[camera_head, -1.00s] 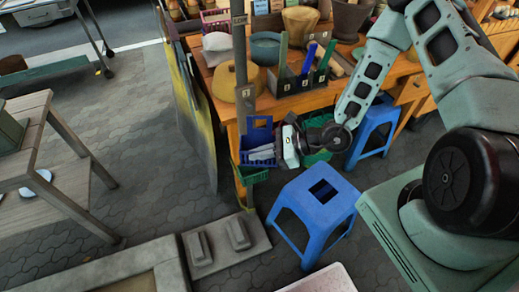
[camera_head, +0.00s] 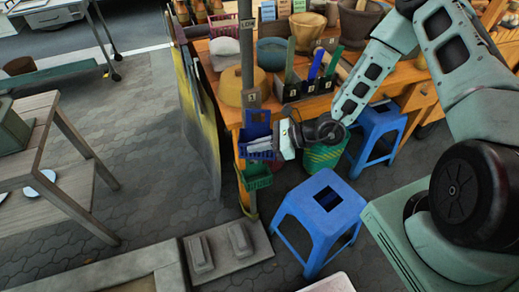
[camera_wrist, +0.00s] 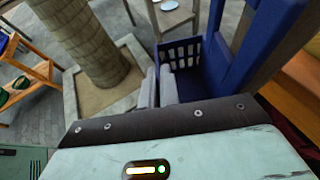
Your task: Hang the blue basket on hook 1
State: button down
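The blue basket (camera_head: 257,154) is at the front corner of the wooden table, just below a small numbered tag (camera_head: 251,98) on a grey pole (camera_head: 247,62). I cannot make out the hook itself. My gripper (camera_head: 270,143) reaches in from the right, with its fingers at the basket. In the wrist view the blue basket (camera_wrist: 217,60) lies to the right of and beyond my finger pads (camera_wrist: 158,87). The pads are close together and seem to pinch its edge. The contact is partly hidden. The basket looks upright.
A green basket (camera_head: 257,178) is low on the pole under the blue one. A blue stool (camera_head: 322,200) stands in front, with another (camera_head: 378,128) at the right. The wooden table (camera_head: 320,105) holds bowls and a black tool holder. The paved floor at left centre is clear.

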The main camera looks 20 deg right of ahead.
aim_at(241, 139)
jog(key=shift+w+f+b, duration=0.1)
jog(key=shift+w+b, duration=0.2)
jog(key=shift+w, duration=1.45)
jog(key=shift+w+f, duration=0.3)
jog(key=shift+w, duration=0.3)
jog(key=shift+w+d, duration=0.1)
jog(key=shift+w, duration=0.05)
jog(key=shift+d, duration=0.2)
jog(key=c, duration=1.5)
grip_release()
jog(key=shift+w+f, duration=0.15)
jog(key=shift+a, duration=0.1)
jog(key=shift+s+a, duration=0.1)
jog(key=shift+s, duration=0.1)
jog(key=b+v, duration=0.2)
jog(key=v, duration=1.5)
jog(key=shift+s+d, duration=0.15)
jog(key=shift+d, duration=0.05)
